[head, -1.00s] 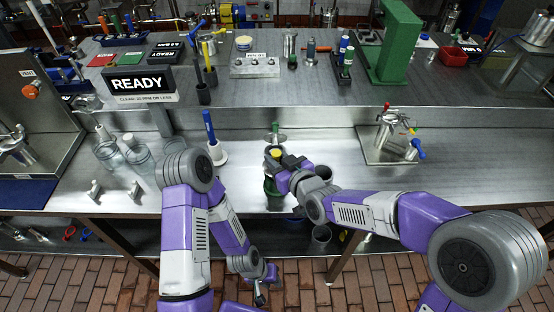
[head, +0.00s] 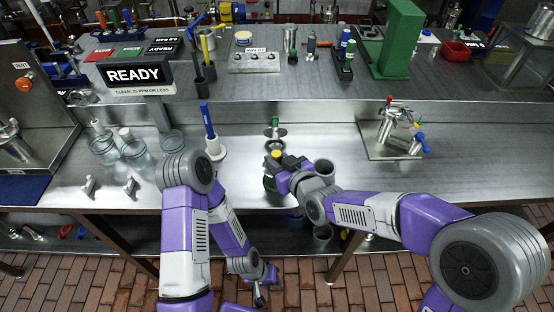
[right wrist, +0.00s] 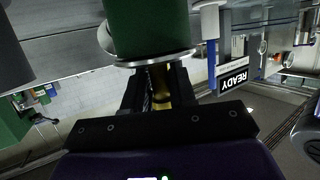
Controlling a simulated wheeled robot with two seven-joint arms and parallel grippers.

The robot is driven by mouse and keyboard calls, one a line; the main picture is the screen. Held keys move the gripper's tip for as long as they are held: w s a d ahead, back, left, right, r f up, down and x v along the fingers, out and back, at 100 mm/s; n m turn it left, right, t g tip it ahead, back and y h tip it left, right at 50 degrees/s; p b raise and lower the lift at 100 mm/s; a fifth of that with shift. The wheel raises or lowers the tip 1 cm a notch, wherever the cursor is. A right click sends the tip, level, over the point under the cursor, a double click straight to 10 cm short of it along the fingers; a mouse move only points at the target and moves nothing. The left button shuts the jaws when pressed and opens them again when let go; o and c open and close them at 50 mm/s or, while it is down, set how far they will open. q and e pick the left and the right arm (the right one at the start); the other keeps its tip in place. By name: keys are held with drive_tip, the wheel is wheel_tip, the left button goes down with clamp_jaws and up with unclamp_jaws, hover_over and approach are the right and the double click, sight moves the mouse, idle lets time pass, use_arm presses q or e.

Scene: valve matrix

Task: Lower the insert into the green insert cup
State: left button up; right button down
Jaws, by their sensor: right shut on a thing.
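My right gripper (head: 279,161) is shut on the insert, whose yellow top (head: 276,153) shows between the fingers. In the right wrist view, a brass-yellow stem (right wrist: 160,85) sits between the gripper's fingers. A green cylinder (right wrist: 148,25), which looks like the green insert cup, is in line with the stem, with a silver ring (right wrist: 155,59) at its near end. In the head view, the green body (head: 270,184) shows just below the gripper, partly hidden. I cannot tell how far the insert is inside it. My left gripper (head: 262,290) hangs low in front of the bench, its fingers unclear.
A blue-handled tool in a white holder (head: 214,150) and glass jars (head: 135,150) stand left. A metal tray (head: 372,148) is right.

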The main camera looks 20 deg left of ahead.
drive_tip(key=shift+r, duration=0.15)
drive_tip(key=c, duration=0.8)
unclamp_jaws()
drive_tip(key=shift+c, duration=0.2)
drive_tip(key=shift+f, duration=0.2)
drive_tip(key=p+v, duration=0.1)
drive_tip(key=v, duration=0.6)
drive_tip(key=shift+s+r, duration=0.2)
drive_tip(key=shift+s, duration=0.05)
